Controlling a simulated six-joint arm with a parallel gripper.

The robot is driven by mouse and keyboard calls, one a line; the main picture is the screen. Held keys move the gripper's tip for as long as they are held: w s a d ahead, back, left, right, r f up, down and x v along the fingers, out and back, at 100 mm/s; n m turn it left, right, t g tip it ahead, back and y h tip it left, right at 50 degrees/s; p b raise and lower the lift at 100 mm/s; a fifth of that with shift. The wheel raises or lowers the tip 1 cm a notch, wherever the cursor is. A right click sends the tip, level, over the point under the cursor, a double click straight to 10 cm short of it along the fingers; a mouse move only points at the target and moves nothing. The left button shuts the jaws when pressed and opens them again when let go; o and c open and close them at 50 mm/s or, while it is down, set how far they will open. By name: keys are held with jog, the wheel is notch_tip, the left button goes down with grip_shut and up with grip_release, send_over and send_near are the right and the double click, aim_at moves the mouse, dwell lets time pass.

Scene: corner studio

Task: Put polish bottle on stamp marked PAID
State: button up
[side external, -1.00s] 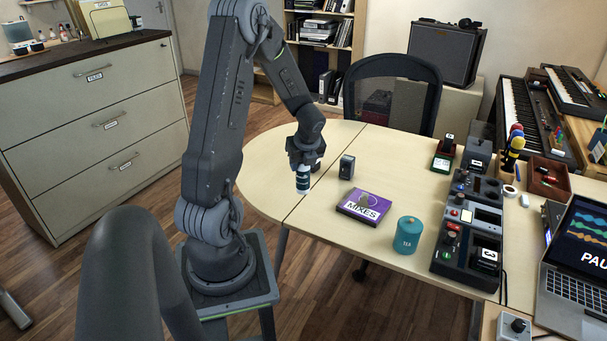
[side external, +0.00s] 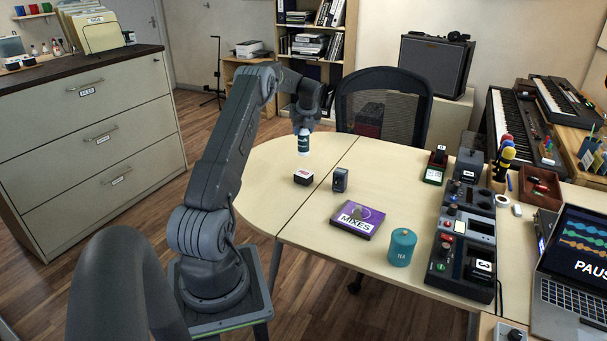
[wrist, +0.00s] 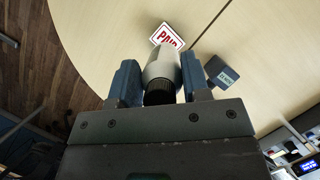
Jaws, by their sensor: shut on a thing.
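The polish bottle (side external: 304,145), white with a dark teal band, hangs roughly upright in my gripper (side external: 304,130) near the table's far left edge. In the wrist view the bottle (wrist: 161,68) sits between both fingers (wrist: 155,82), its black ridged cap toward the camera. My gripper is shut on it. The stamp marked PAID (side external: 303,178) is a small dark block with a pale, red-marked top. In the side view it lies nearer the camera than the bottle, with a gap in the picture. In the wrist view the bottle covers part of the PAID label (wrist: 166,33).
A second dark stamp (side external: 340,180) stands just right of the PAID stamp; its green label (wrist: 228,77) shows in the wrist view. A purple MIXES box (side external: 357,220), a teal tin (side external: 401,247) and a control console (side external: 466,235) lie farther right. The back middle of the table is clear.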

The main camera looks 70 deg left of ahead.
aim_at(303, 148)
jog(key=shift+a+f, duration=0.1)
jog(key=shift+a, duration=0.15)
jog(key=shift+f, duration=0.3)
jog(key=shift+w+f, duration=0.1)
jog(key=shift+f, duration=3.45)
jog(key=shift+f, duration=0.15)
jog(key=o, duration=1)
